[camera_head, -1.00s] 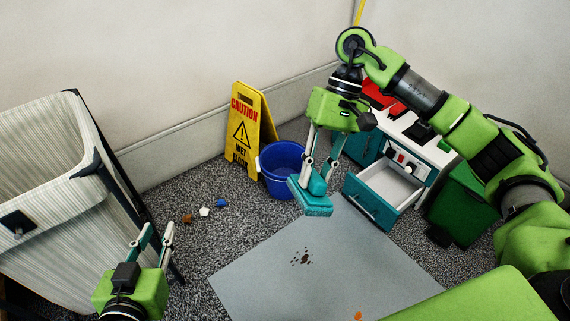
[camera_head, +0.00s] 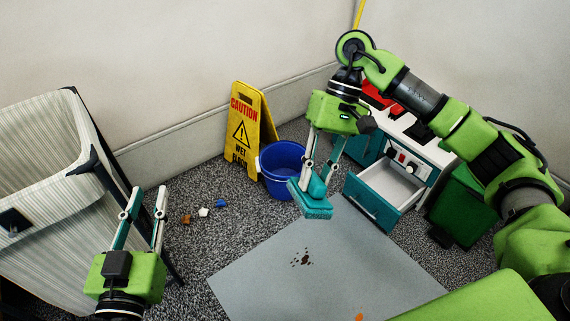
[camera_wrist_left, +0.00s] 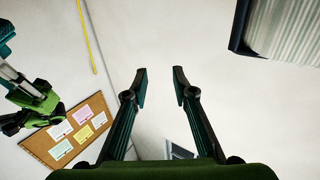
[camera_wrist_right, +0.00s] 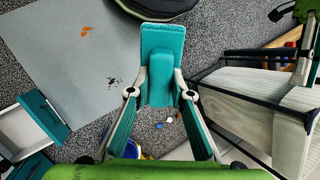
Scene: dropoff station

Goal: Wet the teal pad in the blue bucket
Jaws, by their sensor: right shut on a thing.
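The teal pad (camera_head: 312,206) is a flat block with a raised grip, held in the air by my right gripper (camera_head: 320,178). My right gripper is shut on the pad's grip; the pad (camera_wrist_right: 163,40) also shows between the fingers in the right wrist view. The blue bucket (camera_head: 281,160) stands on the floor just behind and left of the pad, partly hidden by my right gripper. The pad is outside the bucket, in front of its rim. My left gripper (camera_head: 149,192) is open and empty, pointing up near the striped hamper; its spread fingers (camera_wrist_left: 160,75) show in the left wrist view.
A yellow caution sign (camera_head: 242,133) stands left of the bucket. A white and teal cabinet with an open drawer (camera_head: 377,207) is on the right, beside a green bin (camera_head: 463,205). A grey mat (camera_head: 290,285) has dark and orange stains. A striped hamper (camera_head: 50,150) stands left. Small scraps (camera_head: 204,212) lie on the carpet.

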